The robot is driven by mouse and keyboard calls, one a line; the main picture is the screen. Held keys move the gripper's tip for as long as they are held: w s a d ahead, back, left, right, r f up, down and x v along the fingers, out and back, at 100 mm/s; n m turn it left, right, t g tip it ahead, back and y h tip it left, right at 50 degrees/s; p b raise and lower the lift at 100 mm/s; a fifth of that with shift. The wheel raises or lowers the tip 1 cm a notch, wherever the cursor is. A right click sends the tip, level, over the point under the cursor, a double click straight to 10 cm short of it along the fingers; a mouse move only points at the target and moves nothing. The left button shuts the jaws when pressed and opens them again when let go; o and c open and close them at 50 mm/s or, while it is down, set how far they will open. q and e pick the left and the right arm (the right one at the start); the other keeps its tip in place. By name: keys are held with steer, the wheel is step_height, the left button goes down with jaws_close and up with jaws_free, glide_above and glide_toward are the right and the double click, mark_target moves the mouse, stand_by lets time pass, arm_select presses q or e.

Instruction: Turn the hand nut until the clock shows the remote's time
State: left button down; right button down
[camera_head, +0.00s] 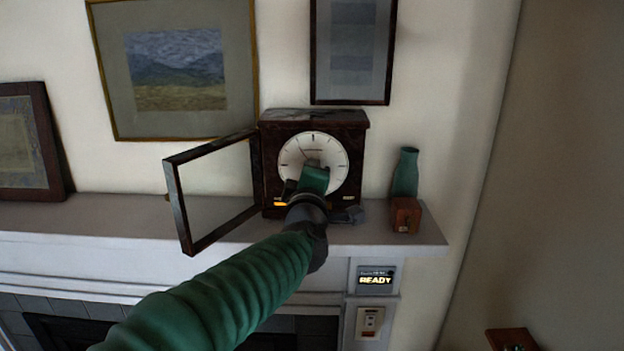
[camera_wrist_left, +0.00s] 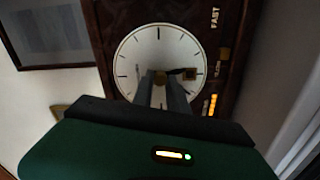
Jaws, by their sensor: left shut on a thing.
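A dark wooden clock (camera_head: 270,165) stands on the mantel, with a round white dial (camera_head: 340,155). Its glazed door (camera_head: 180,205) hangs open to the left. My left gripper (camera_head: 312,172) reaches to the dial's centre and hides its lower middle. In the left wrist view, my left gripper's fingers (camera_wrist_left: 163,88) are closed at the dial's centre on the hand nut (camera_wrist_left: 160,78), mostly hidden between them. One dark hand (camera_wrist_left: 186,73) shows beside the fingers. In the head view a thin hand points to the upper left. The exact time is unclear. I cannot identify the remote. My right gripper is out of view.
A green vase (camera_head: 405,172) and a small brown box (camera_head: 405,216) stand right of the clock on the mantel (camera_head: 420,238). A panel reading READY (camera_head: 376,281) is below, above a switch plate (camera_head: 369,321). Framed pictures hang behind.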

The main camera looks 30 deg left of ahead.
arm_select(q)
steer(key=shift+f, duration=0.25)
stand_by(0.3)
steer(key=c, duration=1.6)
jaws_free()
steer(key=shift+o, duration=1.4)
steer(key=shift+w, duration=0.2)
steer(key=shift+a+r, duration=0.1)
